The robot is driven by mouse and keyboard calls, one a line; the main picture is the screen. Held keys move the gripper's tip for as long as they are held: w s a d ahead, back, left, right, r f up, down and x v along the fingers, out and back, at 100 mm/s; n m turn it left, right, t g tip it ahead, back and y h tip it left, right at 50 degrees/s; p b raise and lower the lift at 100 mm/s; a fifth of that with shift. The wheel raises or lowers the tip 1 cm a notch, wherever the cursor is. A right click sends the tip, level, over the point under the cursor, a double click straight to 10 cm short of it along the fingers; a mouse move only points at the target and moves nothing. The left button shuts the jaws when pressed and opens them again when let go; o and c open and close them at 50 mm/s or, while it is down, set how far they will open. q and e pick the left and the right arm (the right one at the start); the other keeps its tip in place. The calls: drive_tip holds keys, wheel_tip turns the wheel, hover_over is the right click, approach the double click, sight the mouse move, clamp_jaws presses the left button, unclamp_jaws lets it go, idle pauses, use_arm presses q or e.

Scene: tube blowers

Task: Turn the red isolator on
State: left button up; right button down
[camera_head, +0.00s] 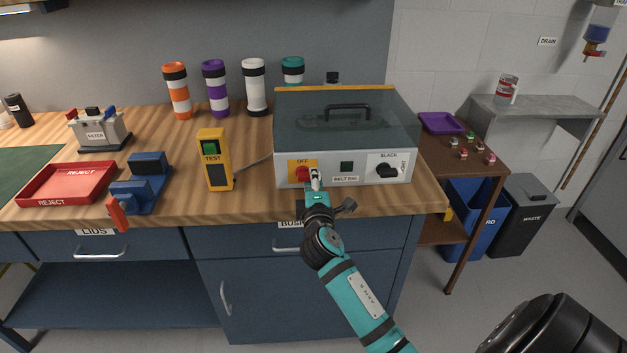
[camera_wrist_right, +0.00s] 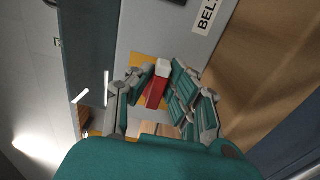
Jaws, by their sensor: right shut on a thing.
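The red isolator (camera_head: 302,174) is on a yellow plate at the left of the front panel of a grey-white machine, with the word OFF above it. My right gripper (camera_head: 315,181) is at the isolator and partly covers it in the head view. In the right wrist view, the fingers of my right gripper (camera_wrist_right: 160,92) are shut on the red isolator handle (camera_wrist_right: 155,94), which has a pale end. My left gripper is not in view.
The panel also has a dark green button (camera_head: 347,167) and a black knob (camera_head: 386,171). A yellow TEST box (camera_head: 217,177) stands to the left on the wooden bench. A red REJECT tray (camera_head: 30,193) and a blue fixture (camera_head: 150,182) are further left.

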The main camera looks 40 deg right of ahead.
drive_tip(key=shift+f, duration=0.1)
drive_tip(key=c, duration=1.3)
unclamp_jaws()
drive_tip(key=v, duration=1.2)
drive_tip(key=shift+s+d, duration=0.1)
